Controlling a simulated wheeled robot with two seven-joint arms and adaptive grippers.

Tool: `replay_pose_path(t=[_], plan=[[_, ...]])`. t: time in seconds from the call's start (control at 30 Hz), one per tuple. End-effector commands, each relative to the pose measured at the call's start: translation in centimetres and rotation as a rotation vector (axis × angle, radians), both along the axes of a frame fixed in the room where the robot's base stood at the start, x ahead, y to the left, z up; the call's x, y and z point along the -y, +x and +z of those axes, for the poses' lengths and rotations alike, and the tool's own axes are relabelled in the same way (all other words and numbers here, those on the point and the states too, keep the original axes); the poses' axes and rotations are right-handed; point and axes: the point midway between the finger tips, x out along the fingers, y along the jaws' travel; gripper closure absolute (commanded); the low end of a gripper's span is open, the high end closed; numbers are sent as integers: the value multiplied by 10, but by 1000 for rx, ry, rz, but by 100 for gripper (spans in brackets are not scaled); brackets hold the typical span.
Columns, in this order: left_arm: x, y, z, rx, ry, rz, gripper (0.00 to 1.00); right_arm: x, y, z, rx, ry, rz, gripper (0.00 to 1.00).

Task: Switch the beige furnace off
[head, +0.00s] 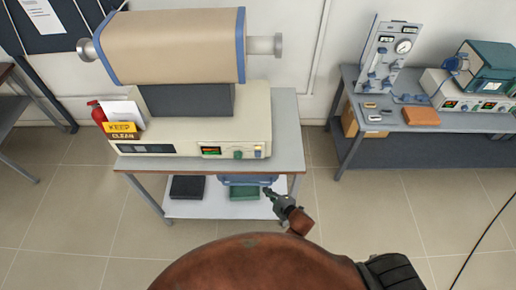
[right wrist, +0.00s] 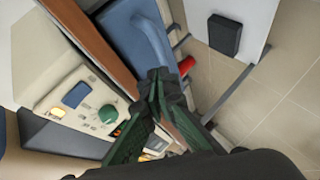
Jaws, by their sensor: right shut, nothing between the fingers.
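The beige furnace (head: 175,45) is a horizontal cylinder with blue end rings on a cream control base (head: 190,140). The base front has a lit display (head: 211,151), a green knob (head: 238,154) and a small amber switch (head: 257,149). My right gripper (head: 268,191) is shut and empty, in front of and below the bench edge, apart from the switch. Its dark green fingers (right wrist: 158,78) meet in the right wrist view. My left gripper is not in view.
The furnace stands on a grey bench (head: 285,125). A blue object (head: 247,181) is under its front edge, with dark and green boxes on the lower shelf (head: 215,208). A yellow sign (head: 122,127) and a red extinguisher (head: 97,113) are at left. Another equipment bench (head: 350,150) stands right.

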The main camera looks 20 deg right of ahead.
Motion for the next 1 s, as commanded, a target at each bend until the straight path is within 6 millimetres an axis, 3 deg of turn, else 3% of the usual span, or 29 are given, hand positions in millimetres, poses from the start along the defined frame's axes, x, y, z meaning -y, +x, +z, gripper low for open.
replay_pose_path(t=[0.03,0.1,0.2,0.3,0.77,1.0], plan=[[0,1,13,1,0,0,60,-9,5,32,40,-16,29,100],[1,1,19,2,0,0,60,-19,10,60,87,-38,63,100],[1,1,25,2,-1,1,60,-29,14,89,135,-59,97,100],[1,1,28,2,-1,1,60,-35,15,104,161,-72,115,100],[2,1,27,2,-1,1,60,-37,17,108,172,-77,122,100],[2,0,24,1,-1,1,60,-31,37,110,173,-79,123,100]])
